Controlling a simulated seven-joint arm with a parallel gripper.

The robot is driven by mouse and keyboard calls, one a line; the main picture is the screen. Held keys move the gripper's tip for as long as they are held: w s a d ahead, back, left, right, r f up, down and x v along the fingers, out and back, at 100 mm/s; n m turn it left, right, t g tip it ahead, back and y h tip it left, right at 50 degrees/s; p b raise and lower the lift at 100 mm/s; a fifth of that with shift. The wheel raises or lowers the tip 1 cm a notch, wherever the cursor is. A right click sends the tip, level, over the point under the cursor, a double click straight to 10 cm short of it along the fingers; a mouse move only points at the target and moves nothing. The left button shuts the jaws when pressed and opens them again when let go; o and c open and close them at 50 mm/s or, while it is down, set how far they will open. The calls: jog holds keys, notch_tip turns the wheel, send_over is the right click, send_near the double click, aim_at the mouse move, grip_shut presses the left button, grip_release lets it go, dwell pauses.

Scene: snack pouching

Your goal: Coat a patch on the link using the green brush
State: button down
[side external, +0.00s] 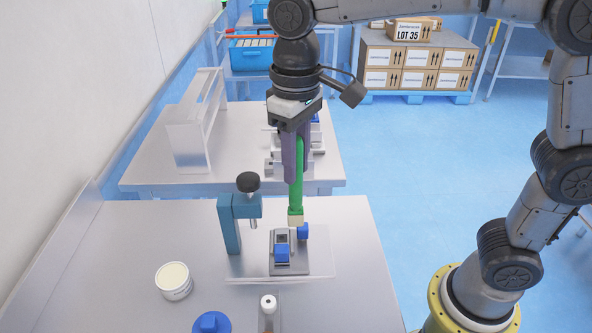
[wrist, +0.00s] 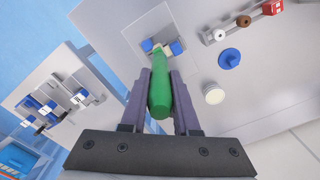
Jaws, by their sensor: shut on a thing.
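My gripper (side external: 295,165) is shut on the green brush (side external: 297,180) and holds it upright, bristles down, above the near table. The brush also fills the middle of the wrist view (wrist: 160,92), between the two purple fingers (wrist: 158,88). Its pale bristle end (side external: 295,216) is just above or at the back of a small grey fixture (side external: 289,268) with blue blocks (side external: 282,254). I cannot tell whether the bristles touch anything. The link itself is not clearly made out; the fixture area is partly hidden by the brush in the wrist view.
A teal clamp stand (side external: 230,225) with a black knob stands close left of the brush. A white tub (side external: 174,281), a blue lidded item (side external: 212,322) and a white-capped bottle (side external: 268,304) stand nearer the front. The table's right side is clear. A second table (side external: 150,178) stands behind.

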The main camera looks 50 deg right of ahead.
jog(key=shift+r, duration=2.75)
